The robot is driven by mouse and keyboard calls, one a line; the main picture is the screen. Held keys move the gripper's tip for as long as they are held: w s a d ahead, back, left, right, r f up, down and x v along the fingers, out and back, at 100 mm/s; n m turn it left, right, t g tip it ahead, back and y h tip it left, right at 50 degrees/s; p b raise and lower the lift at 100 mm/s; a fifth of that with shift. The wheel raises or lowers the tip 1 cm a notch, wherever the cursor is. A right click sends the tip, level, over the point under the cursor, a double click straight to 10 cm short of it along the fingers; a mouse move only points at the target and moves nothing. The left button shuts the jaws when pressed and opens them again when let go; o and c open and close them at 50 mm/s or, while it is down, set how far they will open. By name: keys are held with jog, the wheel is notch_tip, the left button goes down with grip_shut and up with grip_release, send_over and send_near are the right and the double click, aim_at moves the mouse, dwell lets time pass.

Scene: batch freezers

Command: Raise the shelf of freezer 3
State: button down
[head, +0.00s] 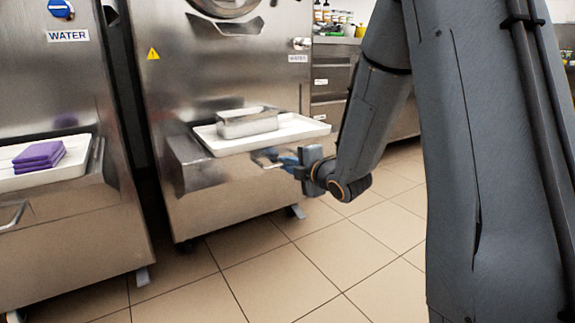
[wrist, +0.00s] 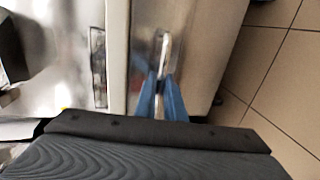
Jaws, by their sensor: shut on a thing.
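A steel freezer (head: 225,70) stands in the middle of the head view; I cannot read a number on it. Its shelf (head: 190,172) juts from the front and bears a white tray (head: 207,139) with a steel pan (head: 248,124) on it. A metal handle (head: 263,157) shows at the shelf's front, below the tray. My gripper (head: 279,160) is at this handle, its blue fingers shut on it. In the wrist view the handle (wrist: 162,48) runs up from between the fingertips (wrist: 159,76). The fingers hide part of it.
Another steel freezer (head: 50,90) stands at the left, with a white tray (head: 75,172) holding folded purple cloths (head: 39,156) and a handle (head: 12,214) below. Steel drawers (head: 332,84) stand behind at the right. The tiled floor (head: 290,265) in front is clear.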

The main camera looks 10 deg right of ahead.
notch_tip(320, 180, up, 13)
jog(key=p, duration=0.9)
jog(key=shift+f, duration=0.2)
jog(key=shift+w, duration=0.1)
jog(key=c, duration=2)
grip_release()
jog(key=shift+r, duration=0.15)
jog(key=shift+o, duration=0.7)
jog(key=shift+f, duration=0.2)
jog(key=p+v, duration=0.3)
jog(key=v, duration=0.5)
jog(key=shift+a, duration=0.1)
